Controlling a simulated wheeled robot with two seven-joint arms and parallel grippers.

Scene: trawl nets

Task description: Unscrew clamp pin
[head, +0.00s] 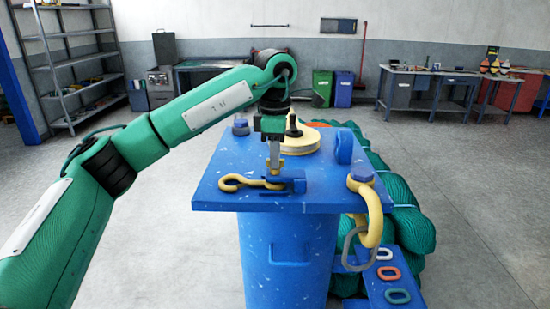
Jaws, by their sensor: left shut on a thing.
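My left gripper (274,166) points straight down over the front of a blue post's top plate (215,195). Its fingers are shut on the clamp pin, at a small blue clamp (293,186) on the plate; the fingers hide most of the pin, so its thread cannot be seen. A yellow hook (236,182) lies on the plate to the left of the clamp, its shank running to the clamp. My right gripper is not in view.
A cream sheave (301,142) and a blue upright lug (343,147) stand behind the clamp. A yellow hook with a grey link (355,245) hangs at the plate's right corner. Green netting (410,225) is bundled behind. Several coloured links lie on a low blue ledge (375,288).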

